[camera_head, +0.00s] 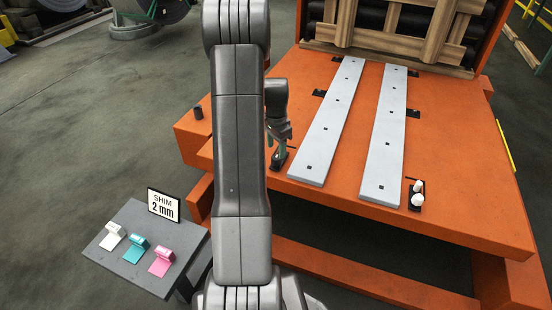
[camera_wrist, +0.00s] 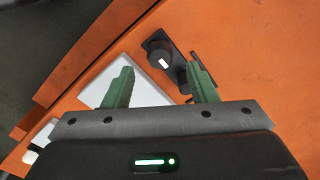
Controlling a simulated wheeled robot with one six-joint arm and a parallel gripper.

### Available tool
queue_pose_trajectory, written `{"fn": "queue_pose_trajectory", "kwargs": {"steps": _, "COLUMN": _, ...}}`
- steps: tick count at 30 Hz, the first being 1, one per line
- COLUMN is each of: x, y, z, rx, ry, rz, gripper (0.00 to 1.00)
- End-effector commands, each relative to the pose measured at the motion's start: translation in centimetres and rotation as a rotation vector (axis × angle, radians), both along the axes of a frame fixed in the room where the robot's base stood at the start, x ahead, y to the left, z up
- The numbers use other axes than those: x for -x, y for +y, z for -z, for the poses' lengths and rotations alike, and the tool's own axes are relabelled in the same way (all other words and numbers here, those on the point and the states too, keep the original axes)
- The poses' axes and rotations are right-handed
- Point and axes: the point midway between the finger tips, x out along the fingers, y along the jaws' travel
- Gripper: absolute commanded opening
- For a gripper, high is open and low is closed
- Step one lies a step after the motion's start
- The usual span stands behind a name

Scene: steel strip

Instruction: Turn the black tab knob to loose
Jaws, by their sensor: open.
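A black plate with a dark round knob (camera_wrist: 160,56), which has a pale mark on its face, shows in the wrist view, ahead of my gripper (camera_wrist: 161,80). A second black part on that plate is partly hidden by my right green finger. My gripper's two fingers are open and apart, with nothing between them but the view of a pale strip and orange surface beyond. In the head view my gripper (camera_head: 280,150) is over the black plate at the near left corner of the left strip (camera_head: 318,145). My arm and gripper hide most of that plate there.
A right strip (camera_head: 385,140) lies parallel on the orange table (camera_head: 460,180). A black peg (camera_head: 198,113) stands left.

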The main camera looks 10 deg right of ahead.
Motion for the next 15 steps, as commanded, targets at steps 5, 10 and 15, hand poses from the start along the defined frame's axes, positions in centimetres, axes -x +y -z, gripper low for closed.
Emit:
{"fn": "queue_pose_trajectory", "kwargs": {"steps": 5, "x": 0.0, "y": 0.0, "z": 3.0, "rx": 0.0, "ry": 0.0, "rz": 0.0, "gripper": 0.52}}
{"fn": "queue_pose_trajectory", "kwargs": {"steps": 10, "x": 0.0, "y": 0.0, "z": 4.1, "rx": 0.0, "ry": 0.0, "rz": -0.001, "gripper": 0.52}}
{"fn": "queue_pose_trajectory", "kwargs": {"steps": 15, "x": 0.0, "y": 0.0, "z": 4.2, "rx": 0.0, "ry": -0.001, "rz": -0.001, "gripper": 0.52}}
